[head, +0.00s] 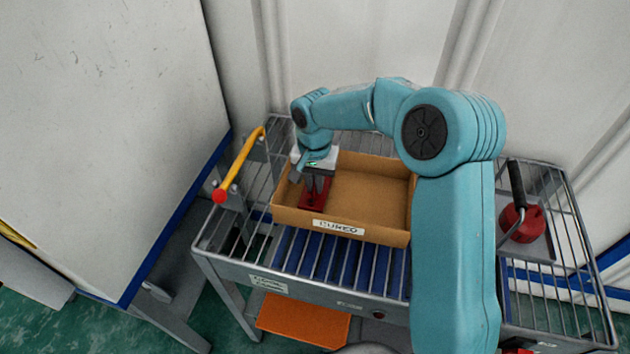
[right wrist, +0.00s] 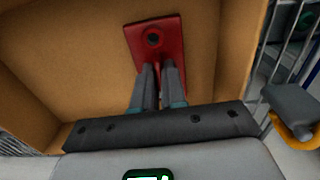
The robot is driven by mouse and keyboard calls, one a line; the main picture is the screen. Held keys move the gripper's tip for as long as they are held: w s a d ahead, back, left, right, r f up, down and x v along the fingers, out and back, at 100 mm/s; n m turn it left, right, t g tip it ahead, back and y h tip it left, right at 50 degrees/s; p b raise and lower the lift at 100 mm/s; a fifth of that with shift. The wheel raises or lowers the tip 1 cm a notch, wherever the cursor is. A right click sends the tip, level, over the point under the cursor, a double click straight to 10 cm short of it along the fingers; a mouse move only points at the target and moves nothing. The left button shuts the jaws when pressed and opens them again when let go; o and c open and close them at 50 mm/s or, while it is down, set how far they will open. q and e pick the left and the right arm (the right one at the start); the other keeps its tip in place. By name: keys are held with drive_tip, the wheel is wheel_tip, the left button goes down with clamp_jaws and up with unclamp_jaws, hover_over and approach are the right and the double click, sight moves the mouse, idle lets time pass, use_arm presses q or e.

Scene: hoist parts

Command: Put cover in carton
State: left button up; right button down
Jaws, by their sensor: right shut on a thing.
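The cover is a red flat plate with a dark round hole (right wrist: 166,48); in the head view the red cover (head: 313,198) shows at the left end inside the carton. The carton (head: 372,232) is an open brown box with a white label on its front wall. My right gripper (head: 318,184) reaches down into the carton and is shut on the cover. In the right wrist view its two fingers (right wrist: 159,72) are close together on the cover's edge. I cannot tell whether the cover touches the carton floor. My left gripper is not in view.
The carton stands on a wire-rack cart (head: 345,285). A yellow lever with a red knob (head: 220,196) is at the left. A red part with a black handle (head: 522,222) lies on the right side. A white cabinet (head: 100,130) stands at the left.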

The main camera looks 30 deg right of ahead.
drive_tip(key=c, duration=1.6)
unclamp_jaws()
drive_tip(key=shift+f, duration=0.1)
drive_tip(key=o, duration=0.4)
drive_tip(key=shift+r, duration=0.65)
wheel_tip(320, 180, up, 11)
drive_tip(key=shift+r, duration=0.1)
